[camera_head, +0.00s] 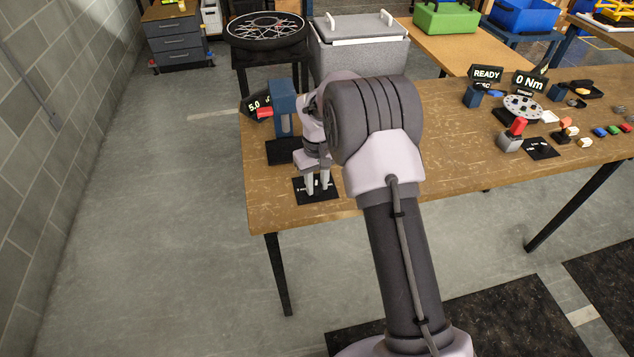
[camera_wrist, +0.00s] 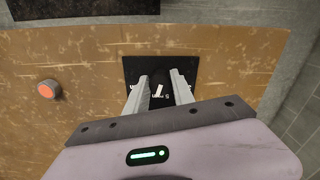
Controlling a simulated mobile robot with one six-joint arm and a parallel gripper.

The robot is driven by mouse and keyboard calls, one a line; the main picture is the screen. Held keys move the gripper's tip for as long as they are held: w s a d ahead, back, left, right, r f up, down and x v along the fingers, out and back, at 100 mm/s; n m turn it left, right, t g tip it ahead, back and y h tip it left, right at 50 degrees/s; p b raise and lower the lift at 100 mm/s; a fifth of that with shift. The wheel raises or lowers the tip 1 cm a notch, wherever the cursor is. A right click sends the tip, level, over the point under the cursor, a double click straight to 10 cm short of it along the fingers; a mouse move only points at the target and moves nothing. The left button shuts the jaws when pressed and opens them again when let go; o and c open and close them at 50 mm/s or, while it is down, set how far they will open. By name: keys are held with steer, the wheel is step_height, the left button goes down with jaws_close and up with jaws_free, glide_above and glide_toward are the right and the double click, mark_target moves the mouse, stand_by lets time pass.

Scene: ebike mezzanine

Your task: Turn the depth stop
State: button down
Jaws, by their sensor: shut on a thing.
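The depth stop seems to be the dark knob with a white mark (camera_wrist: 158,90) on a small black plate (camera_wrist: 131,68) with white lettering. The black plate also shows at the front left of the bench in the head view (camera_head: 301,193). My gripper (camera_head: 317,187) points straight down over this plate. In the wrist view my gripper (camera_wrist: 160,77) has one finger on each side of the knob and is shut on it. The knob is dark against the plate, so its outline is hard to see, and the fingers hide it in the head view.
A blue stand (camera_head: 284,105) with a red part and a "5.0" display (camera_head: 257,106) stands just behind my gripper. An orange-red round button (camera_wrist: 46,90) lies to one side. A red-handled device (camera_head: 515,130) and small parts occupy the right of the wooden bench (camera_head: 440,160).

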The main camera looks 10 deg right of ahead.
mark_target(316, 186)
steer(key=m, duration=0.4)
steer(key=shift+a, duration=0.1)
steer(key=shift+m, duration=2.2)
steer(key=c, duration=1.1)
jaws_free()
step_height(316, 186, up, 18)
steer(key=p, duration=0.5)
steer(key=shift+f, duration=0.25)
